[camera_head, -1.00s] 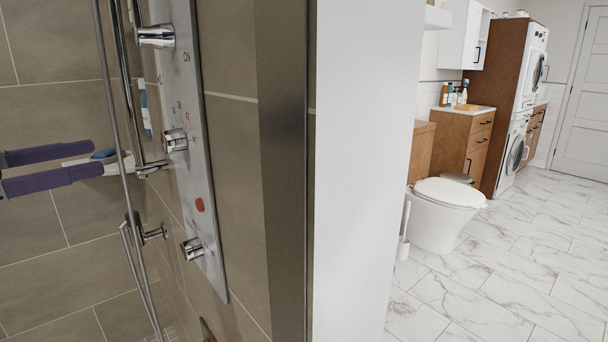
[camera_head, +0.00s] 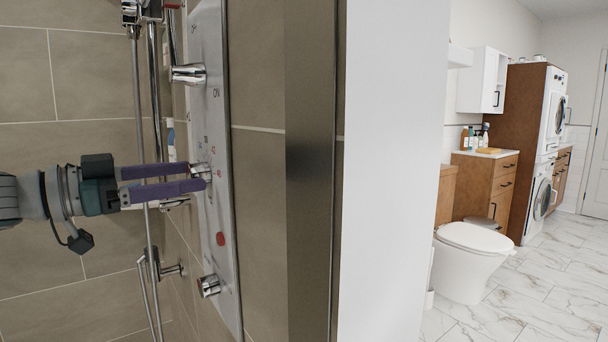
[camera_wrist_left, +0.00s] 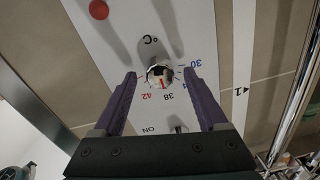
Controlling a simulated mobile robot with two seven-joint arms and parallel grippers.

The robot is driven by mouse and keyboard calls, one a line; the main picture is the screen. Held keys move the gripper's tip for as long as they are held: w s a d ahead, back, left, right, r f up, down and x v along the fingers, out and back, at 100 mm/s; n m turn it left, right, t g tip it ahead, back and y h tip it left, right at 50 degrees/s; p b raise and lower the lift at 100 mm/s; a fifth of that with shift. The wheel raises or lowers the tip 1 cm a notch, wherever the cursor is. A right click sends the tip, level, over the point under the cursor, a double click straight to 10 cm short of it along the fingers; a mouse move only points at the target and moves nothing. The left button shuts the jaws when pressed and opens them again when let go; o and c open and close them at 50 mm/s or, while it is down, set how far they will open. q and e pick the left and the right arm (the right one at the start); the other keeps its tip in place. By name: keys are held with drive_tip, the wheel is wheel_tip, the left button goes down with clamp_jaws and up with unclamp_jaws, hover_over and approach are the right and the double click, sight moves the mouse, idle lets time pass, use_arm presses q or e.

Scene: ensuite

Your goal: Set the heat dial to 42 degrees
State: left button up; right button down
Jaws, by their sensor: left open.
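The heat dial (camera_head: 201,171) is a chrome knob on the grey shower panel (camera_head: 212,120). In the left wrist view the dial (camera_wrist_left: 160,74) has printed numbers around it, with 30, 38 and 42 readable, and a °C mark. A short red mark on the knob points roughly at 38. My left gripper (camera_head: 197,176) is open, its purple fingers at the dial. In the left wrist view the left gripper (camera_wrist_left: 159,76) has one finger on each side of the dial; I cannot tell whether they touch it. My right gripper is not in view.
Another chrome knob (camera_head: 188,74) sits above the dial, and a lower knob (camera_head: 209,285) and a red button (camera_head: 221,239) below. A vertical chrome rail (camera_head: 155,230) stands close by my left arm. A wall edge (camera_head: 385,170) separates the shower from the toilet (camera_head: 472,260).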

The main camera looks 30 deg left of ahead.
use_arm(q)
clamp_jaws()
idle(0.7)
